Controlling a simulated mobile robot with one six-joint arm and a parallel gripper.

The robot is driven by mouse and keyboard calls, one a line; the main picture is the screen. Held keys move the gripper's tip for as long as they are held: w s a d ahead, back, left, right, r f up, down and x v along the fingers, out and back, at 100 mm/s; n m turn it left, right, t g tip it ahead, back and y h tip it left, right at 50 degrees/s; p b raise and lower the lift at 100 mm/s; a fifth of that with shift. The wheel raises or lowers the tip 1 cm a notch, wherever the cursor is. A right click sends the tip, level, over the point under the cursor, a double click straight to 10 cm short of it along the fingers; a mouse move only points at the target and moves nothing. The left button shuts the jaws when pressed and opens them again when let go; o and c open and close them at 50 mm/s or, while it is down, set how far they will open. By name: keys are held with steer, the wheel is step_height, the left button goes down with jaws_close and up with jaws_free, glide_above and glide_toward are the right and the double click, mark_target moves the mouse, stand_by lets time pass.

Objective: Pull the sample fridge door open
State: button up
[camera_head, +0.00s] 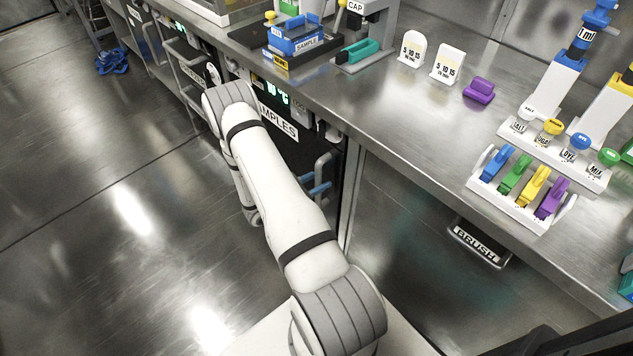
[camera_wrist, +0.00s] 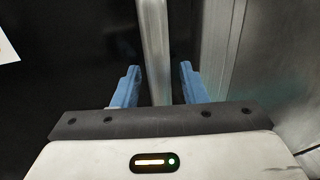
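The sample fridge (camera_head: 300,148) is a dark front under the bench, with a "SAMPLES" label and a green display; its door looks shut. Its vertical metal handle (camera_head: 325,165) is near the door's right edge, partly hidden by my gripper. My gripper (camera_head: 318,188) is at this handle, its blue fingers just showing beside my white arm. In the wrist view my gripper (camera_wrist: 158,80) is open, one finger on each side of the handle bar (camera_wrist: 154,40). A gap shows between the bar and each finger. The dark door (camera_wrist: 70,60) fills the left side.
The steel bench (camera_head: 420,125) runs above the fridge and carries several lab items, including a coloured clip rack (camera_head: 520,210). A "BRUSH" holder (camera_head: 480,243) is under the bench at right. Open floor (camera_head: 110,230) lies to the left, in front of the fridge.

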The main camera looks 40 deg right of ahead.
jaws_close()
stand_by(0.3)
